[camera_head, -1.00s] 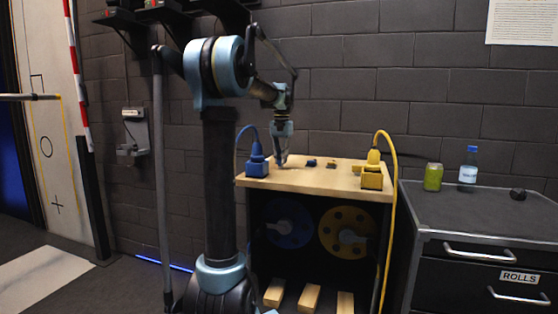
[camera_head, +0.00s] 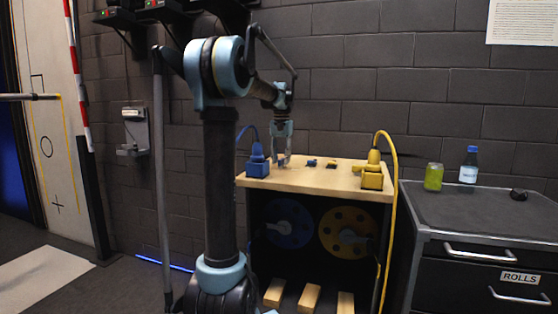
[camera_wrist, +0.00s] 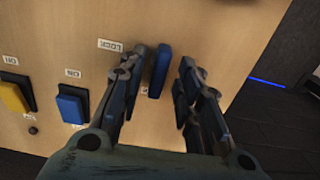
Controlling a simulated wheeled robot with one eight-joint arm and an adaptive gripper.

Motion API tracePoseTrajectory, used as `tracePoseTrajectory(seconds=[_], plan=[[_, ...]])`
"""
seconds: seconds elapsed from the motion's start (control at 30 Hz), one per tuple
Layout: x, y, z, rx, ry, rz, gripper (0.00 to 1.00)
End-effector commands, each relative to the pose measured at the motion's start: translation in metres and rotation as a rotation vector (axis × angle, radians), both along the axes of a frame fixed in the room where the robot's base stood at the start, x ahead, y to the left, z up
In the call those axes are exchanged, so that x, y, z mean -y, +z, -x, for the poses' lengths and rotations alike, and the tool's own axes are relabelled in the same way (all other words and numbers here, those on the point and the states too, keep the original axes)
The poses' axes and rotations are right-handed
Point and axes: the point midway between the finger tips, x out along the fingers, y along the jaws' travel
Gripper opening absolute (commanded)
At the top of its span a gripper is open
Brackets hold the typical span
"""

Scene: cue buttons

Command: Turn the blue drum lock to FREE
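The blue lock lever (camera_wrist: 159,72) is a small upright blue bar on the wooden top, beside a LOCK label (camera_wrist: 109,45) in the wrist view. My gripper (camera_wrist: 163,60) is open, with one finger on each side of the lever. A gap shows on the right; the left finger is close to it, and I cannot tell whether it touches. Another label by the lever is mostly hidden by the left finger. In the head view my gripper (camera_head: 282,163) is low over the bench top, and the blue drum (camera_head: 289,223) sits inside the bench below.
A blue button (camera_wrist: 72,104) and a yellow button (camera_wrist: 14,97), each by an ON label, lie left of the lever. A blue plug (camera_head: 257,161) and a yellow plug (camera_head: 372,174) with cables stand on the bench. A yellow drum (camera_head: 347,232) is below.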

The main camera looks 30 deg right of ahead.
Motion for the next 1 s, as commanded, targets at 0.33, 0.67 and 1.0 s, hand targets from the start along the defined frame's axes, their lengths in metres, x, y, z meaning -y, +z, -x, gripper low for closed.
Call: tracePoseTrajectory(seconds=[0.33, 0.67, 1.0], plan=[[0.000, 0.049, 0.000, 0.000, 0.000, 0.000, 0.32], [0.000, 0.102, -0.001, -0.001, 0.000, 0.001, 0.32], [0.000, 0.118, -0.001, -0.001, 0.000, 0.001, 0.32]])
